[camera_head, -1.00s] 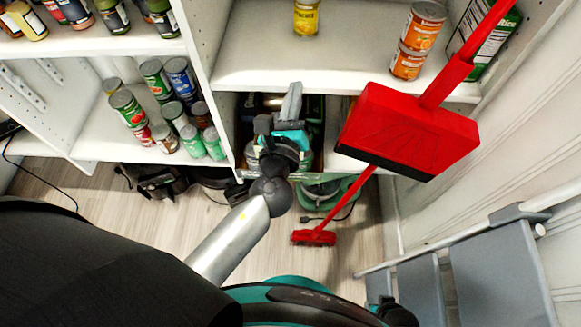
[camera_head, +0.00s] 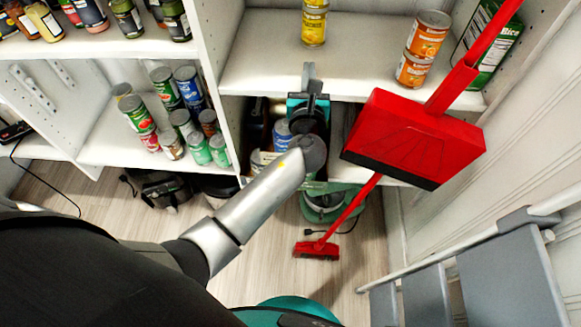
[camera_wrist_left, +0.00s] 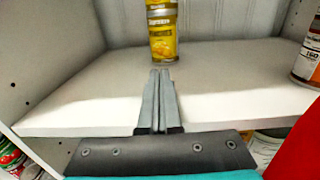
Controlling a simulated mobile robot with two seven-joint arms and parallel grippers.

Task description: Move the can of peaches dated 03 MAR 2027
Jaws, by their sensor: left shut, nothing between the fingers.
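A yellow can (camera_head: 313,27) stands on the upper white shelf, with another yellow can stacked on it, cut by the top edge. The lower yellow can also shows in the left wrist view (camera_wrist_left: 163,38), with part of the upper one (camera_wrist_left: 161,5). Their labels are too small to read, so I cannot tell which is peaches or any date. My left gripper (camera_head: 309,67) is shut and empty at the shelf's front edge, pointing at the yellow cans and apart from them. In the left wrist view its fingers (camera_wrist_left: 160,75) lie together just before the lower can. My right gripper is not in view.
Two stacked orange cans (camera_head: 423,50) and a green rice box (camera_head: 488,45) stand right on the shelf (camera_head: 260,60). Several cans (camera_head: 180,110) fill the left shelf. The shelf around the yellow cans is clear.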

